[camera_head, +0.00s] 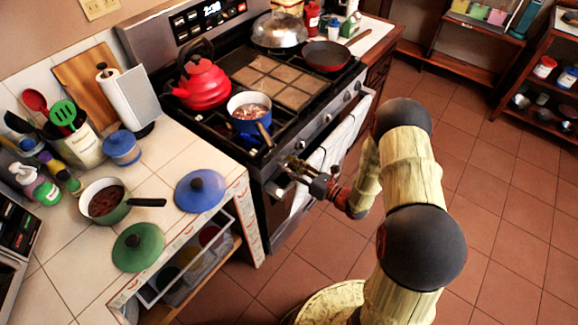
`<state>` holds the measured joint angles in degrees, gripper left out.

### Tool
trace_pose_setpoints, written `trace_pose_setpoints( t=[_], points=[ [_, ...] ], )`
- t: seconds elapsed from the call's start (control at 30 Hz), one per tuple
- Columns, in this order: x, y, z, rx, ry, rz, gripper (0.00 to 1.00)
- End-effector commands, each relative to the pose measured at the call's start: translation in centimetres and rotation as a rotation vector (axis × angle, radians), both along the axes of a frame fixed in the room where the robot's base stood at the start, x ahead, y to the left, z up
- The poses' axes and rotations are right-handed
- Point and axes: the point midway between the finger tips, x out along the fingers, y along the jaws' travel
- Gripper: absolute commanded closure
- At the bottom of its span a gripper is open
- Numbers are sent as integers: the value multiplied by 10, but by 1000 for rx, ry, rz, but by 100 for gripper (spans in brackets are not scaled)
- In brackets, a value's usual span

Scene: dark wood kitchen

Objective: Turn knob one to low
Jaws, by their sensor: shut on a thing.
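The stove's front panel carries a row of knobs. Knobs (346,97) toward the right end show clearly, and another knob (327,117) shows further left. My gripper (287,165) is at the left end of this panel, shut on the leftmost knob, knob one, which its fingers mostly hide. The knob's setting cannot be read. A blue pot (240,104) with food in it stands on the front left burner area, with its handle pointing toward the panel.
A red kettle (203,84) and a red pan (325,56) stand on the stove. A white towel (335,145) hangs on the oven front below the panel. The counter at left holds a green pot (98,203) and a blue lid (199,191). The tiled floor at right is clear.

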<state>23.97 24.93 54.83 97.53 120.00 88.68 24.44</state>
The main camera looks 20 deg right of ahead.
Motion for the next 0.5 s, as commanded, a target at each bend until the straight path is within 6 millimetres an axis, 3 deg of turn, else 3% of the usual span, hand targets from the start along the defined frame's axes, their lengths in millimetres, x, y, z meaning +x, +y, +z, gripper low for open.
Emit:
trace_pose_setpoints(
  t=[0.5],
  points=[
    [0, -1, -3, -397, -285, 0, 90]
  ],
)
